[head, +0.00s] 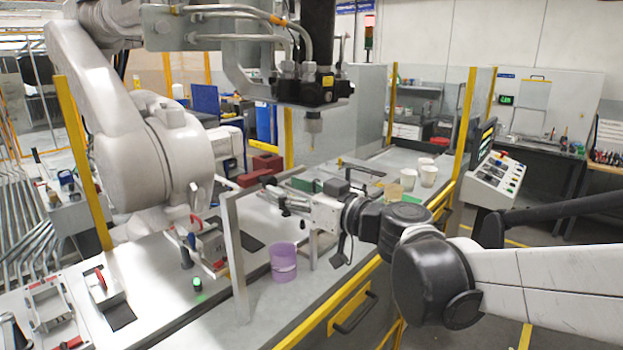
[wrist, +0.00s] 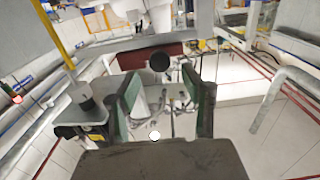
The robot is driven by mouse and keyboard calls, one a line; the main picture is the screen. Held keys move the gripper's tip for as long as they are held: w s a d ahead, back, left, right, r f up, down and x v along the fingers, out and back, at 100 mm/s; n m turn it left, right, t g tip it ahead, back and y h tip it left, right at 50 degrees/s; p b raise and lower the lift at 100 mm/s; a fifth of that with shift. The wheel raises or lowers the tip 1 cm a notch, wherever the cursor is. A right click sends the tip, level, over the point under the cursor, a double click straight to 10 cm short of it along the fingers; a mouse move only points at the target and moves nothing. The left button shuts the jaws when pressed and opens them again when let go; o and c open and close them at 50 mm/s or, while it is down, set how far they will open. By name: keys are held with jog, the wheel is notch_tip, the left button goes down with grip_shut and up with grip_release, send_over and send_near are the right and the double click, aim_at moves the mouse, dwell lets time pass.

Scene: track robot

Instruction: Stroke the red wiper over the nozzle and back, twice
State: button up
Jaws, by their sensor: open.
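The nozzle (head: 313,130) hangs tip down under the black dispensing head in the head view, above and to the right of my gripper. My gripper (head: 278,194) reaches left over the bench, well below the nozzle. In the wrist view my gripper (wrist: 161,75) has its two green-padded fingers apart, with nothing held between them. I cannot single out the red wiper for sure. Dark red blocks (head: 256,172) lie behind my gripper, and a dark red shape (wrist: 150,52) shows beyond the fingertips in the wrist view.
A purple cup (head: 284,263) stands on the bench in front of my gripper. A grey upright post (head: 235,255) stands to its left. A large industrial arm (head: 160,150) fills the left side. Several pale cups (head: 428,175) stand at the right.

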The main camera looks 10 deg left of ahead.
aim_at(272, 183)
jog(key=shift+p+x, duration=0.35)
jog(key=shift+x, duration=2.4)
grip_shut()
